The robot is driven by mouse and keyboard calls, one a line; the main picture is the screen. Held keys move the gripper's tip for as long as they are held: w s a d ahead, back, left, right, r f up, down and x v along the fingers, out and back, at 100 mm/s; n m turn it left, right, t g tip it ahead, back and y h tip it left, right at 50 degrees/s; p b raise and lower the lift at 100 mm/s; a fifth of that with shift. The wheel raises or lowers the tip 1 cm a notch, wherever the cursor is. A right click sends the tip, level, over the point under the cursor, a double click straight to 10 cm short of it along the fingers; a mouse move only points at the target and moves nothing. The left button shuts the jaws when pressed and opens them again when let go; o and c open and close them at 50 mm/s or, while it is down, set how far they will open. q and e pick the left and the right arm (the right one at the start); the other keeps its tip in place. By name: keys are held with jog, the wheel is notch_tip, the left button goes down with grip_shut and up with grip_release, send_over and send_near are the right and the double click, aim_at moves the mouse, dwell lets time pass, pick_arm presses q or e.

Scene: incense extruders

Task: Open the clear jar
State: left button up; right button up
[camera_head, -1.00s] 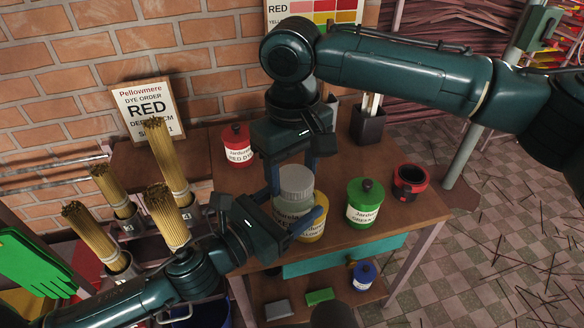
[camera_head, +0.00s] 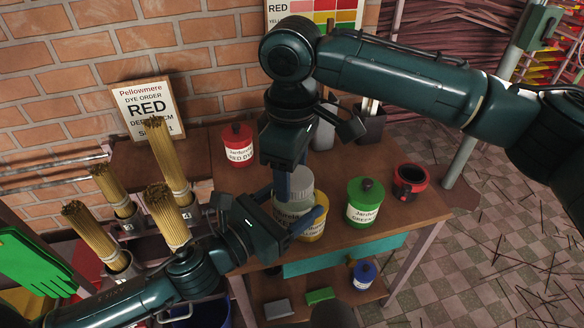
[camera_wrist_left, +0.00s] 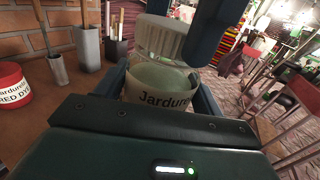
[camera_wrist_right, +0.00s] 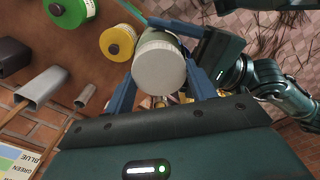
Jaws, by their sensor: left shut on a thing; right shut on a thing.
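The clear jar (camera_head: 285,215) has a pale ribbed lid (camera_head: 300,178) and a white label. It is upright in front of a yellow jar. My left gripper (camera_head: 292,218) is shut around the jar's body, one finger on each side, as the left wrist view shows on the jar (camera_wrist_left: 158,80). My right gripper (camera_head: 292,184) comes from above and is shut on the lid, with fingers on either side of the lid (camera_wrist_right: 160,66) in the right wrist view. The lid still sits on the jar. The right gripper's fingers partly hide the lid in the head view.
A red jar (camera_head: 237,146), a yellow jar (camera_head: 317,228), a green jar (camera_head: 364,204) and a red-rimmed dark pot (camera_head: 409,182) stand on the wooden table (camera_head: 395,230). Several incense bundles (camera_head: 167,215) stand at the left. A dye order sign (camera_head: 147,108) leans at the wall.

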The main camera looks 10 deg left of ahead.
jog(key=shift+s+a+r, duration=0.1)
jog(key=shift+s+a, duration=0.05)
jog(key=shift+s, duration=0.05)
jog(key=shift+r, duration=0.8)
jog(key=shift+w+r, duration=0.1)
jog(key=shift+r, duration=0.1)
jog(key=shift+w, duration=0.1)
